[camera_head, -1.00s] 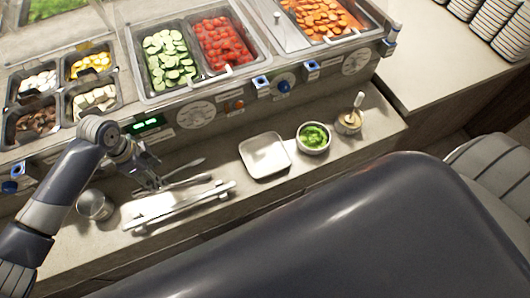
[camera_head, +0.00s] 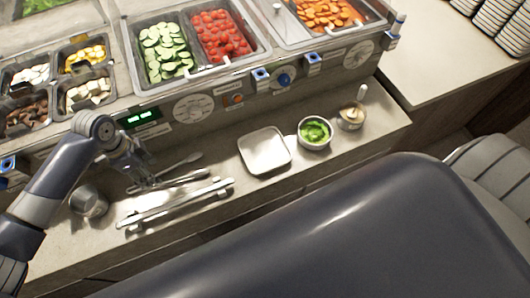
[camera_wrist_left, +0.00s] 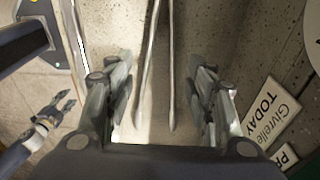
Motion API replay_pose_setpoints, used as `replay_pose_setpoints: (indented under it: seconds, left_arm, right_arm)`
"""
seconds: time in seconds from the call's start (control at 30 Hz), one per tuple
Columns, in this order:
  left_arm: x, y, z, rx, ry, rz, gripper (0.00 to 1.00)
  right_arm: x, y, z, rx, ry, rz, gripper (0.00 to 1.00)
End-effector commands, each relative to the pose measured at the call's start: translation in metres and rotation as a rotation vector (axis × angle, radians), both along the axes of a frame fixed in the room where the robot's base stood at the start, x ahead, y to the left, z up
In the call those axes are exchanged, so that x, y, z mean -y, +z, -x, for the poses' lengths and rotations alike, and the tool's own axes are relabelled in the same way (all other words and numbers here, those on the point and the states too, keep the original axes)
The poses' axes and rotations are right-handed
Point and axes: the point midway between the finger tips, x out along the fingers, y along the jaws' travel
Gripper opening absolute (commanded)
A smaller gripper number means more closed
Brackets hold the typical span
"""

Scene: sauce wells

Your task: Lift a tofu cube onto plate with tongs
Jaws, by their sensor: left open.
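Pale tofu cubes (camera_head: 88,94) lie in a small well at the left of the counter in the head view. A white square plate (camera_head: 265,152) sits empty on the front ledge. Metal tongs (camera_head: 178,181) lie on the ledge beside my left gripper (camera_head: 143,186). In the left wrist view, the two long tong arms (camera_wrist_left: 149,65) run between the open fingers of my left gripper (camera_wrist_left: 160,108), which is not closed on them. My right gripper (camera_wrist_left: 62,108) shows small at the left of that view, fingers apart and empty.
A metal cup (camera_head: 88,201) stands at the left. A bowl of greens (camera_head: 314,132) and a small pot (camera_head: 351,117) stand right of the plate.

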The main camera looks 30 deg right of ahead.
Motion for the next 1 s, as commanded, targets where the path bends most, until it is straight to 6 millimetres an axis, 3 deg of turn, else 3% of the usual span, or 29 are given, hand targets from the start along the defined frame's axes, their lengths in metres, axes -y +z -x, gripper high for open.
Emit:
replay_pose_setpoints:
  seconds: [0.03,0.1,0.33,0.73,0.77,0.9,1.0]
  left_arm:
    - [0.001,-0.015,0.000,0.000,-0.001,0.000,0.50]
    - [0.002,-0.025,0.000,0.000,-0.001,0.000,0.50]
    - [0.005,-0.049,0.000,0.000,0.000,0.000,0.50]
    - [0.006,-0.056,0.000,0.000,0.000,0.001,0.50]
    - [0.006,-0.056,0.000,0.000,0.000,0.001,0.47]
    - [0.006,-0.056,0.000,0.000,0.000,0.001,0.21]
    - [0.006,-0.056,0.000,0.000,0.000,0.000,0.21]
  right_arm:
    - [0.000,-0.016,0.000,0.000,0.000,0.000,0.40]
    - [0.000,-0.026,0.000,0.000,0.000,0.000,0.40]
    - [0.000,-0.034,0.000,0.000,-0.001,0.000,0.40]
    - [0.000,-0.036,-0.001,0.000,-0.001,0.000,0.40]
    - [0.000,-0.036,0.000,0.000,-0.001,0.000,0.40]
    - [-0.001,-0.036,0.000,0.001,-0.001,-0.001,0.40]
    - [-0.001,-0.036,0.000,0.001,-0.001,-0.001,0.40]
